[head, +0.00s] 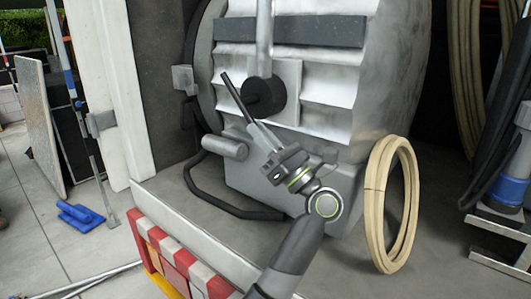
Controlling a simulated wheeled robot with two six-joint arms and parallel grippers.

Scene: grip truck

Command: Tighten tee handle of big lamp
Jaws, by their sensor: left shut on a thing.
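The big lamp (385,75) is a large grey housing with a ribbed silvery side, filling the upper middle of the head view. A dark round knob (266,92) sits on this side below a vertical grey post. The tee handle (232,88) is a thin black bar slanting from upper left to lower right across the knob's left side. My left gripper (261,135) reaches up from below and is shut on the lower end of the tee handle. The fingers partly hide that end. My right gripper is not in view.
A coiled cream hose (376,205) stands right of the lamp. A black curved tube (220,208) runs below it. A red-and-white striped edge (172,252) bounds the truck bed at the lower left. A blue tool (80,213) lies on the tiled floor outside.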

